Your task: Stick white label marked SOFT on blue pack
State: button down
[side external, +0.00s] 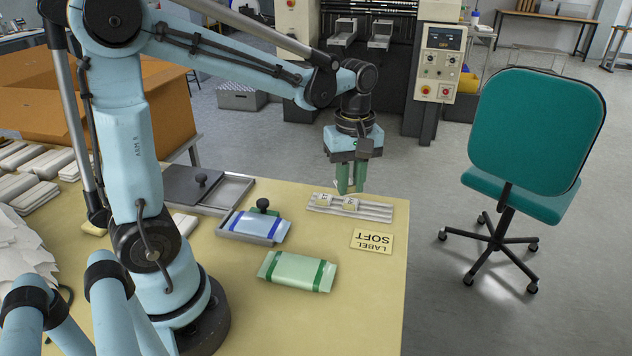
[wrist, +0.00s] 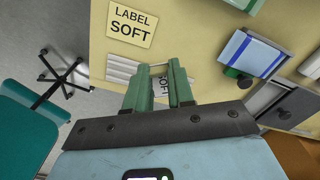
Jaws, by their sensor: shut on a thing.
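My gripper (side external: 351,190) is upright above the back of the rack, with its two green fingers close together. In the wrist view, the fingers (wrist: 163,72) are shut on the white label (wrist: 161,87), whose lettering reads SOFT and is partly hidden by a finger. A black knob stands at the pack's far edge.
A green pack (side external: 296,271) lies nearer the front. A teal chair (side external: 537,130) stands off the table to the right. The table's front right is clear.

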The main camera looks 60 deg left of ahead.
jog(key=s+a+f+n, duration=0.2)
jog(key=s+a+n, duration=0.5)
jog(key=s, duration=0.1)
jog(key=n, duration=0.5)
send_over(265, 224)
jog(key=shift+w+f, duration=0.2)
jog(key=shift+f, duration=0.3)
jog(key=shift+s+f, duration=0.2)
jog(key=shift+f, duration=1.85)
jog(key=shift+w+f, duration=0.1)
jog(key=shift+f, duration=0.05)
jog(key=shift+f, duration=0.35)
jog(key=shift+f, duration=0.55)
jog(key=c, duration=1.9)
grip_release()
jog(key=o, duration=0.5)
